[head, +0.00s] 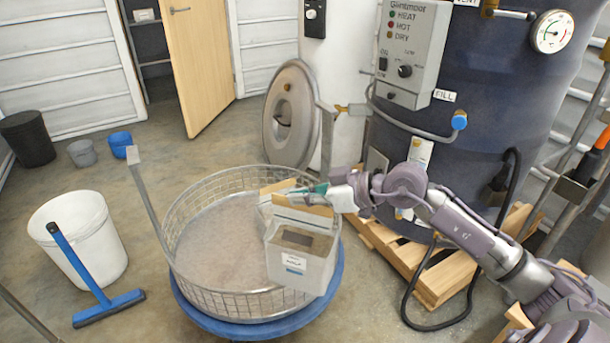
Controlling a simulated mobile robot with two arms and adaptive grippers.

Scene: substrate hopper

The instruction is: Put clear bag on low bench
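A pale, boxy bag (300,262) with a brown window and a small printed label hangs upright at the right side of the wire basket. I cannot tell whether it is the clear bag or whether it touches the basket. My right gripper (322,191) reaches in from the right, at the bag's folded top, and appears closed on it; the fingertips are partly hidden. No low bench can be made out in the head view. My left gripper is not in view.
The round wire basket (205,292) stands on a blue round base (250,328). A dark blue tank (510,110) stands on a wooden pallet (440,280) at right. A white bucket (85,245) and a blue squeegee (105,308) are at left.

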